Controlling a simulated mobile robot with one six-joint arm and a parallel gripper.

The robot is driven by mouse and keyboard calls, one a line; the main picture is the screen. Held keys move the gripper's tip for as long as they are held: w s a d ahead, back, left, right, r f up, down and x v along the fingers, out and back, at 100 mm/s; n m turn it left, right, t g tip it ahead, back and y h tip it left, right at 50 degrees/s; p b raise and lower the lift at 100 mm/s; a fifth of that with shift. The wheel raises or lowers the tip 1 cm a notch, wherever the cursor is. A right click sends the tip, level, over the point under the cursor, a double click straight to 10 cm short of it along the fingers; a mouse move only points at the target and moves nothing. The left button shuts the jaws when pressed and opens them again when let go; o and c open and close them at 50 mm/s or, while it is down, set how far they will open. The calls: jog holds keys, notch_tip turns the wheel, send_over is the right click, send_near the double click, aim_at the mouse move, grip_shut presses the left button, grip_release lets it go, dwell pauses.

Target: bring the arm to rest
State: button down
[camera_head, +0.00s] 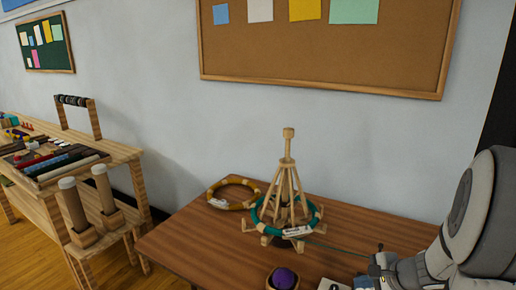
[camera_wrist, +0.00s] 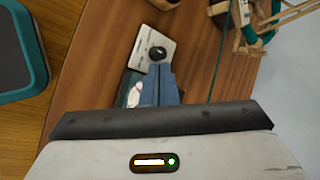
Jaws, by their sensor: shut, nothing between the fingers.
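My gripper (camera_wrist: 160,72) shows in the wrist view as two blue-grey fingers pressed together, with nothing between them. It is above the brown wooden table (camera_head: 205,240). In the head view my arm comes in from the right edge and bends low over the table's right side; the fingertips are hard to make out there. Beyond the fingers in the wrist view lies a pale card or plate (camera_wrist: 143,45) with a dark round knob (camera_wrist: 157,54) on it.
A wooden stand (camera_head: 288,185) with a teal ring (camera_head: 262,215) around its legs stands left of my arm. A purple ball (camera_head: 284,278) sits at the front. A wooden cart (camera_head: 120,152) holding craft items is at left. A teal-edged object (camera_wrist: 38,60) shows in the wrist view.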

jog(key=s+a+r+n+g+h, duration=0.2)
jog(key=s+a+r+n, duration=0.2)
jog(key=s+a+n, duration=0.2)
jog(key=s+a+r+n+g+h, duration=0.2)
jog(key=s+a+r+n, duration=0.3)
jog(key=n, duration=0.6)
jog(key=s+a, duration=0.2)
jog(key=a, duration=0.1)
jog(key=shift+s+a, duration=0.2)
jog(key=shift+s, duration=0.05)
